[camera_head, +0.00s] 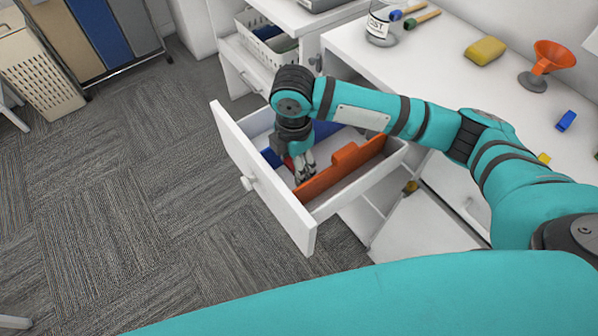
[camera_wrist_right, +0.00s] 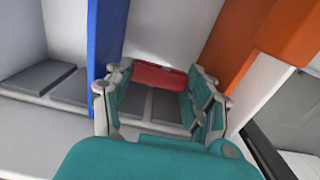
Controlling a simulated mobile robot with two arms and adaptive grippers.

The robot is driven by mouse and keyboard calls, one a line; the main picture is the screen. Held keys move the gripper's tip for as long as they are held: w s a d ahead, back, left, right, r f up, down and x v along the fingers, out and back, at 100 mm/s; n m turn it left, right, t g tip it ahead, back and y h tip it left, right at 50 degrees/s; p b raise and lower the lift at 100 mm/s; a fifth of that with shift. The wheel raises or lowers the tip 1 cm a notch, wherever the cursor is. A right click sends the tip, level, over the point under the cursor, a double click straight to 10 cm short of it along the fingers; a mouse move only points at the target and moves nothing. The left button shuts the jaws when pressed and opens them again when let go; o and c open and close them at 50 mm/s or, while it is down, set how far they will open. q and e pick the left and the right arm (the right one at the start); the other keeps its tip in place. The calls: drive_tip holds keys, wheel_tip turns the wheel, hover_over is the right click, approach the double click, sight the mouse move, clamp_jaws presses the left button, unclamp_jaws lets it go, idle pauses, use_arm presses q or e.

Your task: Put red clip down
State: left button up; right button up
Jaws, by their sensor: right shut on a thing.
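My right gripper (camera_head: 304,170) reaches down into the open white drawer (camera_head: 262,195). In the right wrist view its fingers (camera_wrist_right: 160,95) are shut on the red clip (camera_wrist_right: 157,76), which lies across between the fingertips. The clip is between the blue divider (camera_wrist_right: 104,45) and the orange divider (camera_wrist_right: 240,40), over a compartment with grey pads (camera_wrist_right: 166,106). I cannot tell whether it touches the drawer floor. In the head view only a small red patch shows beside the gripper. The orange divider also shows in the head view (camera_head: 325,180). My left gripper is out of view.
The white worktop (camera_head: 450,85) holds a glass jar (camera_head: 379,28), a yellow sponge (camera_head: 485,50), an orange funnel (camera_head: 552,58) and a blue clip (camera_head: 566,121). A white basket (camera_head: 262,50) stands behind the drawer. Carpet left of the drawer is clear.

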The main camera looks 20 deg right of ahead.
drive_tip(key=shift+f, duration=2.55)
drive_tip(key=shift+f, duration=0.15)
drive_tip(key=o, duration=0.5)
wheel_tip(320, 180, up, 12)
drive_tip(key=shift+r, duration=0.2)
